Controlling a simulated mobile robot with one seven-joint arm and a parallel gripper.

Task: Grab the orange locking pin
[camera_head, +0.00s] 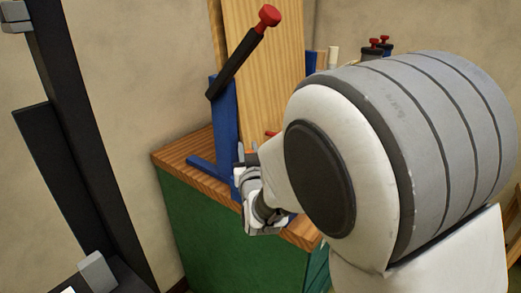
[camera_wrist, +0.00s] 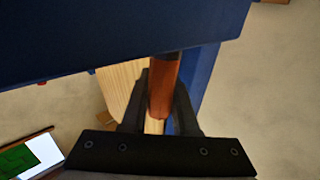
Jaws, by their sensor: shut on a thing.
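In the wrist view the orange locking pin (camera_wrist: 163,90) stands between the two dark fingers of my gripper (camera_wrist: 162,92), which is shut on it. The pin's far end meets a dark collar at the edge of a blue frame (camera_wrist: 90,35). I cannot tell how deep the pin sits in it. In the head view my gripper (camera_head: 246,158) is at the lower part of the blue frame (camera_head: 225,130), above the bench top. The pin cannot be made out in the head view.
The blue frame stands on a green bench with a wooden top (camera_head: 185,148). A black lever with a red knob (camera_head: 268,15) rises from it, beside a tall wooden board (camera_head: 282,70). Red-topped items (camera_head: 380,42) stand behind my arm, which hides much of the right side.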

